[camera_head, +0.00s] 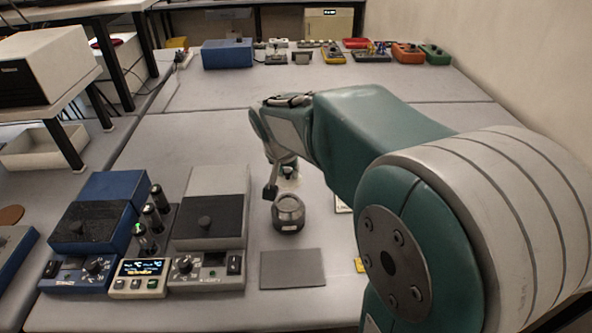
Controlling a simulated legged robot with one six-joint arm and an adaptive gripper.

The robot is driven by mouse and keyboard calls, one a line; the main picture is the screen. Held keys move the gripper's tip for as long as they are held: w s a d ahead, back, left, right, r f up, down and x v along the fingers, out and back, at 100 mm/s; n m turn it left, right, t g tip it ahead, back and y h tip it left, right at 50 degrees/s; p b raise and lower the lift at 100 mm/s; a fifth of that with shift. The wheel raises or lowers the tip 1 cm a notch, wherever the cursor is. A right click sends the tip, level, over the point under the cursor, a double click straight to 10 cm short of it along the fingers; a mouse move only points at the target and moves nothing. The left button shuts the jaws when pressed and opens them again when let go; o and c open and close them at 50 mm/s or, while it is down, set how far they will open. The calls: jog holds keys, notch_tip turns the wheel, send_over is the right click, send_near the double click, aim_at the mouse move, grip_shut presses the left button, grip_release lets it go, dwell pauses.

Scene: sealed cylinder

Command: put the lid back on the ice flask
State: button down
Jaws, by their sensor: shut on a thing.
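A short dark grey round vessel, which looks like the ice flask (288,213), stands upright on the bench in the middle of the view. My gripper (281,184) points down just above and behind it. One dark finger shows at its left. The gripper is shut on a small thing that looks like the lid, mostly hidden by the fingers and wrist. I cannot tell whether it touches the flask.
A flat grey pad (293,269) lies in front of the flask. A grey heater block unit (208,225) and a blue one (88,228) stand to the left, with upright tubes between. Coloured boxes (407,53) line the back.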

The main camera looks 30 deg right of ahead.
aim_at(288, 181)
jog(key=shift+a+f, duration=0.85)
jog(key=shift+f, duration=0.2)
jog(key=shift+s+d+f, duration=0.1)
jog(key=shift+d+f, duration=0.85)
jog(key=shift+f, duration=0.15)
jog(key=shift+d+f, duration=0.25)
jog(key=shift+f, duration=0.35)
jog(key=shift+a+f, duration=0.3)
jog(key=shift+a, duration=0.55)
jog(key=shift+d, duration=0.55)
jog(key=shift+a, duration=0.1)
jog(key=shift+a, duration=0.5)
jog(key=shift+d, duration=0.3)
jog(key=shift+d+f, duration=0.1)
jog(key=shift+f, duration=0.05)
